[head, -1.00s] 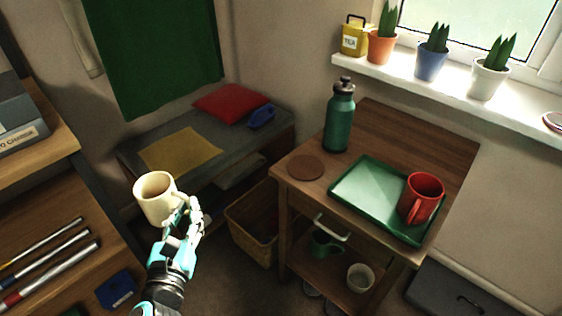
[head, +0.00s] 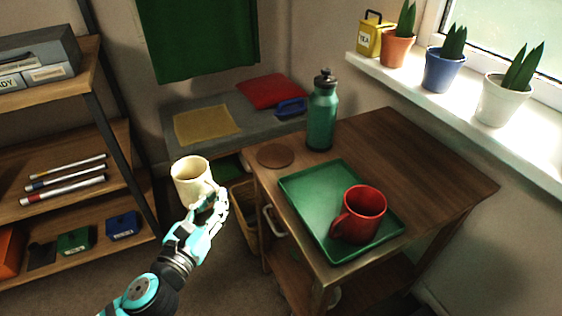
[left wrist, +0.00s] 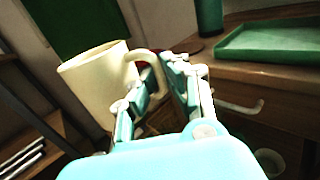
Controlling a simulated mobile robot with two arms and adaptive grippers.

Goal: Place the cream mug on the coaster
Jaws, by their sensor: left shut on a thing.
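The cream mug (head: 188,182) is upright in the air, left of the wooden cabinet. My left gripper (head: 212,200) is shut on its handle; the left wrist view shows the mug (left wrist: 98,80) with its handle between the fingers (left wrist: 158,88). The coaster (head: 275,155), a bare brown disc, lies on the cabinet top near its left edge. The mug is to the left of the coaster and apart from it. My right gripper is not in view.
A green bottle (head: 321,112) stands just right of the coaster. A green tray (head: 311,197) with a red mug (head: 360,212) lies in front of it. The cabinet top (head: 425,165) is clear at the back right. A shelf (head: 60,196) stands at the left.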

